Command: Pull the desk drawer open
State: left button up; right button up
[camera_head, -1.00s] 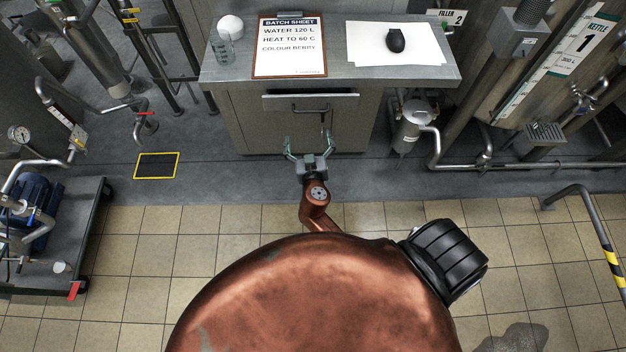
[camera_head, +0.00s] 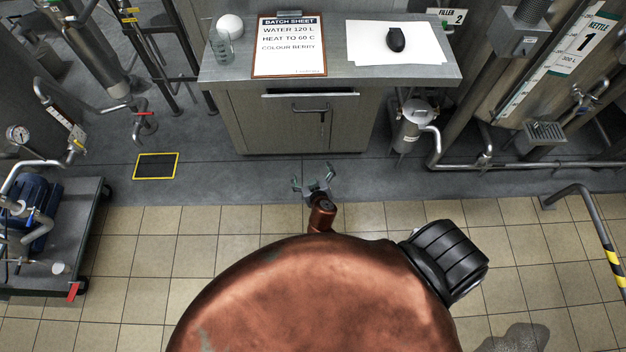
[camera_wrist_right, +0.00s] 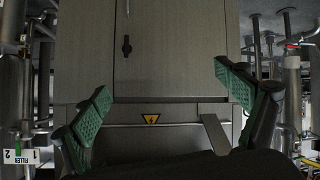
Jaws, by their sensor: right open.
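The desk (camera_head: 230,115) stands at the back centre. I cannot tell from this steep angle how far the drawer stands out. My right gripper (camera_head: 312,181) is open and empty, over the floor in front of the desk and apart from the handle. In the right wrist view, its two green-padded fingers (camera_wrist_right: 166,95) are spread wide in front of the desk's door (camera_wrist_right: 175,55), with nothing between them. My left gripper is not in view.
A batch sheet (camera_head: 289,62), a jar (camera_head: 222,48) and a black mouse-like object (camera_head: 396,39) on white paper (camera_head: 360,50) are on the desktop. A steel filter housing (camera_head: 413,125) stands right of the desk. A pump cart (camera_head: 75,245) is at left. Floor before the desk is clear.

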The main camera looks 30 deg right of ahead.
jog(key=shift+g, duration=0.4)
jog(key=shift+s+a+f, duration=0.1)
jog(key=shift+s+f, duration=0.15)
jog(key=shift+f, duration=0.45)
jog(key=shift+s+d+f, duration=0.1)
jog(key=shift+s+f, duration=0.2)
jog(key=shift+f, duration=0.35)
jog(key=shift+s+a+f, duration=0.1)
jog(key=shift+s+f, duration=0.15)
jog(key=shift+f, duration=0.45)
